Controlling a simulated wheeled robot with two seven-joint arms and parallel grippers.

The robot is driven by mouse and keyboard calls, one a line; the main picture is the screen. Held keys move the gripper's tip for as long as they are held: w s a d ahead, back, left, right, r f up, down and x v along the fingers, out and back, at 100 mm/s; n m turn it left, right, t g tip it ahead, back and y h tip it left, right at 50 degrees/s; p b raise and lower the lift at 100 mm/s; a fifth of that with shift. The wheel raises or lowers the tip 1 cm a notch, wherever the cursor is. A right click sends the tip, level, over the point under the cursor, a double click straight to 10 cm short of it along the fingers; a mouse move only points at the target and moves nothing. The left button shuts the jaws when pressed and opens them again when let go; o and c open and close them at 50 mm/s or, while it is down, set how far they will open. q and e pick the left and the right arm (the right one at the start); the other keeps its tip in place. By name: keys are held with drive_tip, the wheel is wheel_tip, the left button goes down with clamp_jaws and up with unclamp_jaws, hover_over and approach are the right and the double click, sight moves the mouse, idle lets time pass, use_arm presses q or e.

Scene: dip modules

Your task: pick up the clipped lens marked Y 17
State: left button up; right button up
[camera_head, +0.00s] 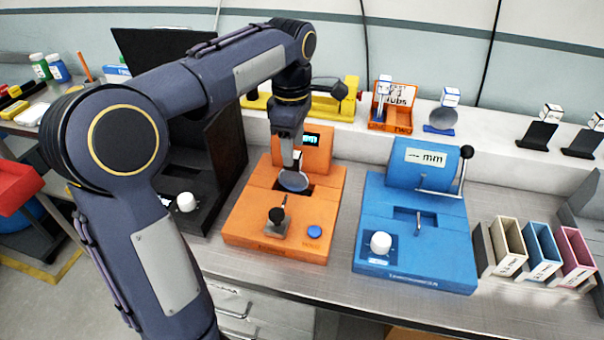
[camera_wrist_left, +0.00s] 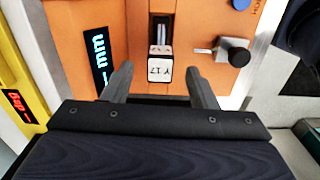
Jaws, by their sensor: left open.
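The clipped lens marked Y 17 is at the orange measuring device (camera_head: 241,222). Its grey disc (camera_head: 293,181) shows in the head view in the device's slot, with the clip above it. In the left wrist view the white label block reading Y 17 (camera_wrist_left: 160,70) faces the camera, between and just beyond the fingertips. My left gripper (camera_head: 293,148) is over the device, pointing down; its two fingers (camera_wrist_left: 158,82) are apart with the label between them, and I see no contact. My right gripper is in neither view.
A blue device (camera_head: 440,268) with a lever stands to the right. Beige, blue and pink bins (camera_head: 507,240) are at the far right. Other clipped pieces stand on the back ledge, one on a blue stand (camera_head: 440,120). A black device (camera_head: 190,215) is at left.

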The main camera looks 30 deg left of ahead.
use_arm(q)
hover_over(294, 190)
drive_tip(key=shift+n, duration=0.3)
drive_tip(key=f, duration=0.5)
drive_tip(key=f+b, duration=0.1)
drive_tip(key=f, duration=0.2)
drive_tip(key=shift+w+a+f, duration=0.15)
drive_tip(key=shift+w, duration=0.1)
drive_tip(key=c, duration=1.1)
